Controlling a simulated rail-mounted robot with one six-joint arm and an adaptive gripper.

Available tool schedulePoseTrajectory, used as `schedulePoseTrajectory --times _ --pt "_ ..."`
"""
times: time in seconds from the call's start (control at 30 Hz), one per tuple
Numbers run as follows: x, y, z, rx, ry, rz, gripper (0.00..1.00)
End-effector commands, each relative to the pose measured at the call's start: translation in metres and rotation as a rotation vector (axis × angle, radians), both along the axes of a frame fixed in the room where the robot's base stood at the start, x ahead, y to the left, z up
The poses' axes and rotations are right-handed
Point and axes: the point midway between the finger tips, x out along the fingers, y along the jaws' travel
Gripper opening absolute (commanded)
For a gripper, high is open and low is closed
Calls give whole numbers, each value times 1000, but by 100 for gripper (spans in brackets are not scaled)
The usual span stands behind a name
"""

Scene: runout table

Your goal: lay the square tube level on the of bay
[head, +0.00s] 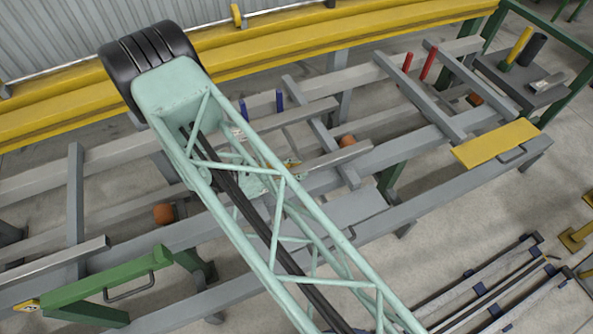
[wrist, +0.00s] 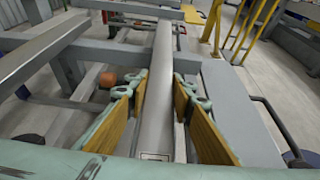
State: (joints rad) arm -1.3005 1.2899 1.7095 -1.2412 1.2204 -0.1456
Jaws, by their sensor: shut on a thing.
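The light grey square tube (head: 340,160) shows in the head view to the right of my arm, its right end free and its left part hidden behind the arm. In the wrist view the tube (wrist: 158,90) runs away from me between the two yellow-brown pads of my gripper (wrist: 162,105), which is shut on it. In the head view my gripper (head: 285,167) is mostly hidden by my arm. The tube is over the grey runout table (head: 410,150); I cannot tell whether it touches the supports. Two blue posts (head: 279,101) and two red posts (head: 429,64) stand on the table.
Orange blocks (head: 347,141) sit among the rails. A yellow plate (head: 497,143) lies at the table's right, and a green beam (head: 110,278) with a handle is at the lower left. A long yellow beam (head: 300,35) runs behind. Racked bars (head: 500,290) lie at lower right.

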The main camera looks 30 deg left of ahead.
Motion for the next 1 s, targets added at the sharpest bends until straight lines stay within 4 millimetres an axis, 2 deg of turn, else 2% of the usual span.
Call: schedulePoseTrajectory --times 0.53,0.57,0.7,1.0 --pt "0 0 -9 -1 -1 0 0" --pt "0 0 -9 0 0 0 24" --pt "0 0 -9 0 0 0 36" --pt "0 0 -9 0 0 0 36"
